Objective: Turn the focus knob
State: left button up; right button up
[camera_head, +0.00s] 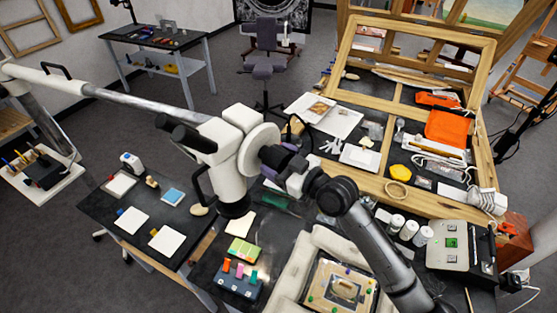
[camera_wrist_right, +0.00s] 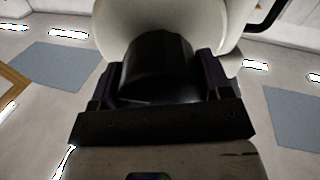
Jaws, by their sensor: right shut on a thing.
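A white stereo microscope head (camera_head: 226,150) hangs from a long boom arm (camera_head: 135,99) over the dark work table. Its focus knob (camera_wrist_right: 158,68) is a black cylinder sticking out of the round white housing. My right gripper (camera_head: 280,160) reaches up to the knob from the lower right. In the right wrist view its dark fingers (camera_wrist_right: 160,85) stand on both sides of the knob, shut on it. In the head view, the gripper mostly hides the knob. My left gripper does not show.
Below lie a padded frame (camera_head: 287,285), colored note pads (camera_head: 243,251) and white cards (camera_head: 133,220). White jars (camera_head: 408,230) and a control box (camera_head: 458,247) stand at right. A large wooden frame (camera_head: 485,130) lies behind. Open floor shows at back left.

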jog(key=m, duration=0.3)
jog(key=shift+m+p, duration=0.35)
jog(key=shift+m, duration=1.05)
jog(key=o, duration=0.9)
